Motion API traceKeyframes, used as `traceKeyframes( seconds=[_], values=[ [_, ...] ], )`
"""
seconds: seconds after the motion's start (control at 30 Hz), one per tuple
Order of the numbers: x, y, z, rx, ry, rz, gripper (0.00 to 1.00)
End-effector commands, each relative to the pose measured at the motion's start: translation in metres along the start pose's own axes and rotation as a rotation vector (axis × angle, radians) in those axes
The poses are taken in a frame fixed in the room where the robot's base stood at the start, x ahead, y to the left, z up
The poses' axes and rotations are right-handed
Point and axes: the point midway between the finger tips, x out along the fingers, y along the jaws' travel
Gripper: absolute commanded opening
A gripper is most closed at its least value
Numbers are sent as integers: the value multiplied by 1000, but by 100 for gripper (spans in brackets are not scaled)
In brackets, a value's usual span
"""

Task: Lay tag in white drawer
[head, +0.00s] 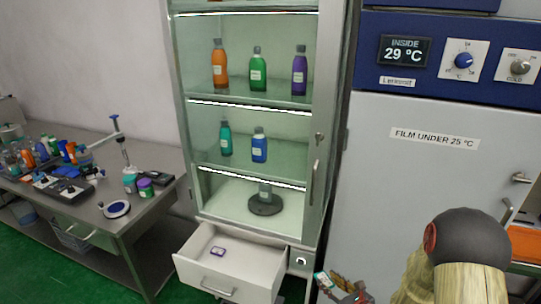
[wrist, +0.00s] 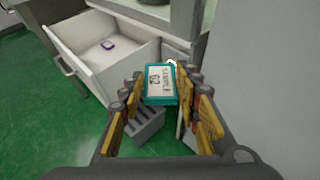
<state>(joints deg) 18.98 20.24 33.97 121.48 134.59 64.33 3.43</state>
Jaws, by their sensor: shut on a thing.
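My gripper (wrist: 157,98) is shut on a teal-framed tag (wrist: 158,84) with a white printed face, which shows between the fingertips in the wrist view. In the head view the tag (head: 323,281) shows at the bottom edge beside my gripper (head: 345,291), right of the drawer. The white drawer (head: 262,283) under the glass cabinet is pulled open. It also shows in the wrist view (wrist: 122,81), ahead and to the left of my gripper. A small purple-framed tag (head: 217,251) lies flat inside the drawer. The held tag is outside the drawer.
The glass cabinet (head: 193,110) holds several coloured bottles above the drawer. A tall grey fridge (head: 400,180) stands to the right. A cluttered metal bench (head: 100,215) stands to the left. A grey slotted object (wrist: 146,125) shows below my gripper.

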Motion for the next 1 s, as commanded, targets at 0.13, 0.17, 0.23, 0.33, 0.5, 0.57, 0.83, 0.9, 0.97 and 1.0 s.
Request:
traceKeyframes(
  seconds=[0.13,0.17,0.23,0.33,0.5,0.57,0.83,0.9,0.97,1.0],
  values=[
    [-6,-15,11,28,-7,-80,0],
    [-7,-17,16,32,-7,-91,0],
    [-10,-20,29,40,-8,-114,0],
    [-14,-23,52,51,-9,-142,0],
    [-22,-21,99,59,-11,-161,0],
    [-24,-18,114,58,-9,-157,0],
    [-29,-5,152,52,-3,-131,0],
    [-28,-3,153,50,-3,-128,0],
    [-28,-3,152,51,-1,-127,0],
    [-28,-3,152,52,-1,-127,0]
  ],
)
